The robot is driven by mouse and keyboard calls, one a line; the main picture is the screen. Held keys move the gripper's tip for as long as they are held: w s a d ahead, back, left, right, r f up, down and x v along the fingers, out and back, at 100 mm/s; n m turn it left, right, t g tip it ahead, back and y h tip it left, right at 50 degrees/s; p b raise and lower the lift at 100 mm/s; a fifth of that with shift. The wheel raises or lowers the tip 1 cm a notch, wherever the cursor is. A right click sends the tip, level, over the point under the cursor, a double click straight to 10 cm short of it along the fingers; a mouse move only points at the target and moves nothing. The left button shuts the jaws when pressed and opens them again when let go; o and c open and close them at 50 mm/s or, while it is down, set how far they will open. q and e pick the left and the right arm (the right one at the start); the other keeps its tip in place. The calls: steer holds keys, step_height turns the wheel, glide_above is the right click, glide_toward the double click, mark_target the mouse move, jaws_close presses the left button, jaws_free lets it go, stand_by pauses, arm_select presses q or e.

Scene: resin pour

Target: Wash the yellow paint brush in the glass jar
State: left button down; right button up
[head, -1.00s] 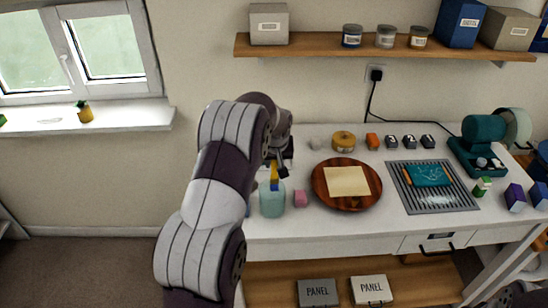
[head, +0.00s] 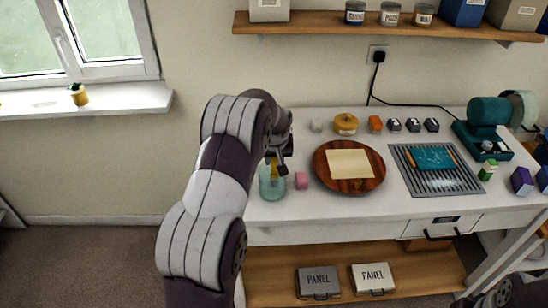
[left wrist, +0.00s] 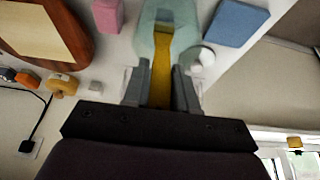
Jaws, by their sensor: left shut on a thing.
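The yellow paint brush (head: 273,170) is gripped by my left gripper (head: 277,162), its handle upright in the head view. The glass jar (head: 272,186), pale teal and see-through, stands on the white table near its left end. The brush's lower end reaches into the jar's mouth; how deep it goes is hard to tell. In the left wrist view, the fingers of my left gripper (left wrist: 160,90) close on the yellow brush (left wrist: 161,72), which runs into the jar (left wrist: 170,14). My right gripper is not in view.
A pink block (head: 301,180) stands just right of the jar. A round wooden board (head: 322,178) with a paper sheet lies beyond it, then a grey grooved tray (head: 452,186). A blue block (left wrist: 237,22) lies close to the jar in the left wrist view.

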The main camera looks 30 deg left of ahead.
arm_select(q)
steer(key=shift+f, duration=0.4)
steer(key=shift+b, duration=0.3)
